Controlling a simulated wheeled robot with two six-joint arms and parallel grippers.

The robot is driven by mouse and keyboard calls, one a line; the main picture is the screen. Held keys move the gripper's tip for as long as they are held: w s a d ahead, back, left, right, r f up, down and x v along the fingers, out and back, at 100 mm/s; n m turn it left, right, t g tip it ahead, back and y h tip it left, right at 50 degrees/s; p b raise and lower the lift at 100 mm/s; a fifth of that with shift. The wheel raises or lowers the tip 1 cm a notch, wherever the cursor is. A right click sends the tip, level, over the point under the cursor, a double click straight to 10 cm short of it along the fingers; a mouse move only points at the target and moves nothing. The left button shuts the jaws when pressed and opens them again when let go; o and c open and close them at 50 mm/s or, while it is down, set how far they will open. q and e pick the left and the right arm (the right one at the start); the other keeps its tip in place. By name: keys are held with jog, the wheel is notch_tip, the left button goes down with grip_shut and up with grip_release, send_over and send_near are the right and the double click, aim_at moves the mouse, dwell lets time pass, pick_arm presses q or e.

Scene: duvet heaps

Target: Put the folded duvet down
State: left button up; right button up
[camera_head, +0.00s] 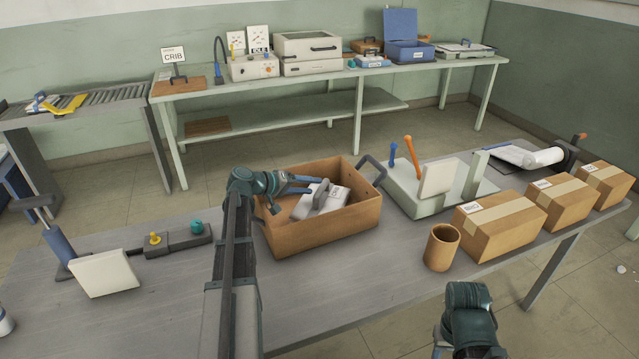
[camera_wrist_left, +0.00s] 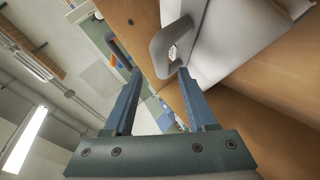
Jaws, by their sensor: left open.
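A white bundle (camera_head: 338,201), which I take for the folded duvet, lies in an open brown cardboard box (camera_head: 322,234). A grey loop handle stands up from it, and its lower part is hidden by the box walls. My left gripper (camera_head: 317,186) is over the box with its fingers at the bundle's handle. In the left wrist view the fingers (camera_wrist_left: 158,74) are apart, with the grey handle (camera_wrist_left: 170,45) near their tips and white material (camera_wrist_left: 228,45) beyond. I cannot tell whether they touch. My right arm shows at the lower right; its fingers are mostly out of frame.
A brown cup (camera_head: 441,248) and several taped cartons (camera_head: 501,222) stand right of the box. A pale green device with an orange lever (camera_head: 411,158) is behind them. A small control box (camera_head: 178,239) and white panel (camera_head: 104,274) are left. The front table surface (camera_head: 330,305) is clear.

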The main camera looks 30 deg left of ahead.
pick_arm(q)
jog(key=p+v, duration=0.2)
jog(key=v, duration=0.5)
pick_arm(e)
notch_tip(320, 180, up, 3)
jog(key=shift+f, duration=0.15)
